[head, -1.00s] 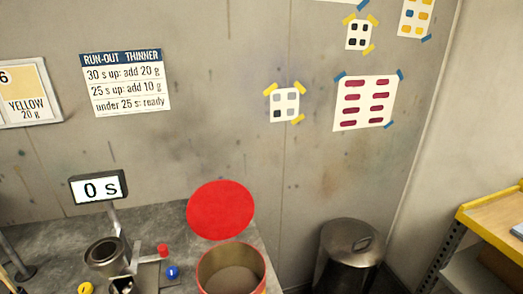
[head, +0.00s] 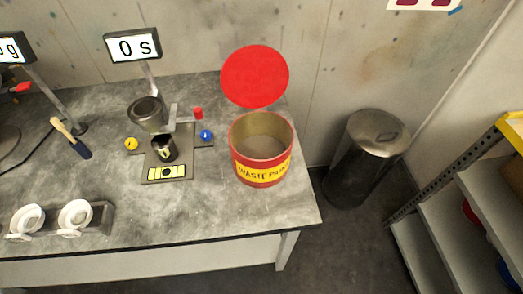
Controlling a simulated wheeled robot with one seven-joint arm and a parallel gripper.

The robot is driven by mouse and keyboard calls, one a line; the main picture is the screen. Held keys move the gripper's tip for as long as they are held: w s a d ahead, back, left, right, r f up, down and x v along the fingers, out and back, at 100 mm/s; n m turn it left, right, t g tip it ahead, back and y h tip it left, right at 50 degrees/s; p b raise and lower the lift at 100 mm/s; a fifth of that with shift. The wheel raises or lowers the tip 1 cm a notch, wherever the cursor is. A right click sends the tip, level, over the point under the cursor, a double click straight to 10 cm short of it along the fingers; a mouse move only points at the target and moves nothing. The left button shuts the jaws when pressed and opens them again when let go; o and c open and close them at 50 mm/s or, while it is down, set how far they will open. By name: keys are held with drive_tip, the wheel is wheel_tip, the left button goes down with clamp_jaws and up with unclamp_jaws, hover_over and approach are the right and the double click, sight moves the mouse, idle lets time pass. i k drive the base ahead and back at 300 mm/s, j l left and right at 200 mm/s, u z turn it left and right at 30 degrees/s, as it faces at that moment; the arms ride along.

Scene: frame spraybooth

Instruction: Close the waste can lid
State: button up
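The waste can (head: 262,170), red with a yellow band reading "WASTE PAINT", stands near the right end of the grey bench. Its round red lid (head: 254,77) stands raised at the can's back rim, so the can is open. The inside looks brownish and empty of anything I can make out. My gripper is not in view.
Left of the can is a stand with a metal cup (head: 148,114), a smaller cup below it, a red knob (head: 198,113) and blue and yellow balls. A metal bin (head: 366,158) stands on the floor right of the bench (head: 200,220). Shelving (head: 450,215) is at far right.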

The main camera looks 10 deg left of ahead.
sight(253, 76)
drive_tip(key=i+l+z, duration=0.15)
drive_tip(key=i+l, duration=0.15)
drive_tip(key=i, duration=0.15)
drive_tip(key=i+l+z, duration=0.15)
drive_tip(key=i, duration=0.35)
drive_tip(key=i+l+z, duration=0.1)
drive_tip(key=i, duration=0.35)
drive_tip(key=l, duration=0.15)
